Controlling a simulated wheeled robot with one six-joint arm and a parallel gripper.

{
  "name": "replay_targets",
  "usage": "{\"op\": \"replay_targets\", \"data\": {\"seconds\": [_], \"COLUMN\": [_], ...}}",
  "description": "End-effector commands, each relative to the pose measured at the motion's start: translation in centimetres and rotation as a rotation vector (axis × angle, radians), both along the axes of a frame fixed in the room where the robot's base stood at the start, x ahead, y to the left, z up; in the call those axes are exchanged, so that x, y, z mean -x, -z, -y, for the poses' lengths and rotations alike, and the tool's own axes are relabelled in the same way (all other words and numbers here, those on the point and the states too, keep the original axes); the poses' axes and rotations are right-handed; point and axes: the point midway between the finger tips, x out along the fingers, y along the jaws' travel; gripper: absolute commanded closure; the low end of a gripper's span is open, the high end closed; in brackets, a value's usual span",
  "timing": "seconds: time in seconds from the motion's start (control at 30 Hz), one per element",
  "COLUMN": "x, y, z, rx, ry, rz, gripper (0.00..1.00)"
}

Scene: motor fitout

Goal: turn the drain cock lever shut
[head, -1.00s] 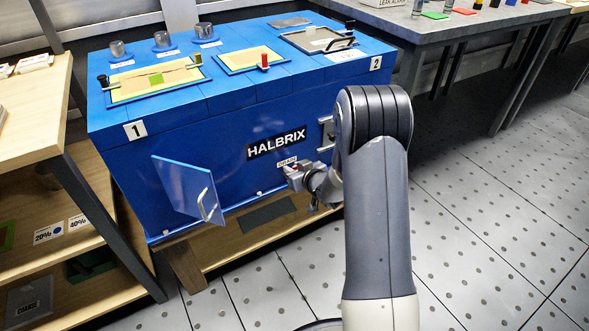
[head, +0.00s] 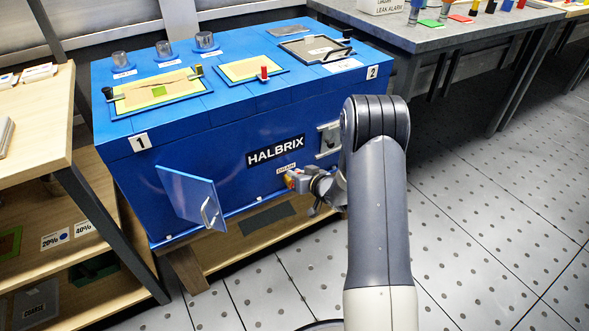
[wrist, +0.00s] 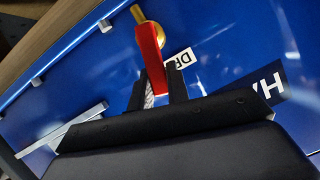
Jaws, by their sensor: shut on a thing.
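The drain cock has a red lever (wrist: 150,56) on a brass body (wrist: 148,28), fixed to the front of the blue HALBRIX machine (head: 225,150). In the wrist view the lever runs from the brass body down between my fingers. My gripper (wrist: 157,92) is shut on the lever's free end, with one dark finger on each side. In the head view my gripper (head: 296,181) is at the machine front, just below the DRAIN label (head: 286,169). Only a small red-orange patch of the cock shows there; my gripper hides the rest.
A blue flap with a handle (head: 190,198) stands open to the left of my gripper. A wooden shelf (head: 35,120) stands left, a grey bench (head: 430,30) right. Floor at right is clear.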

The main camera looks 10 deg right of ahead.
Motion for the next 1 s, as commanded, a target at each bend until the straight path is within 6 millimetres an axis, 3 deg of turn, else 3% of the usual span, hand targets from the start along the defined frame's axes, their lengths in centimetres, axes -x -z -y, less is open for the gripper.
{"op": "replay_targets", "data": {"seconds": [0.27,1.0], "x": [-0.4,-1.0], "y": [0.2,3.6], "z": [1.3,3.4], "rx": [-0.248,-0.912], "ry": [0.002,0.001], "rz": [-0.083,-0.297], "gripper": [1.00,1.00]}}
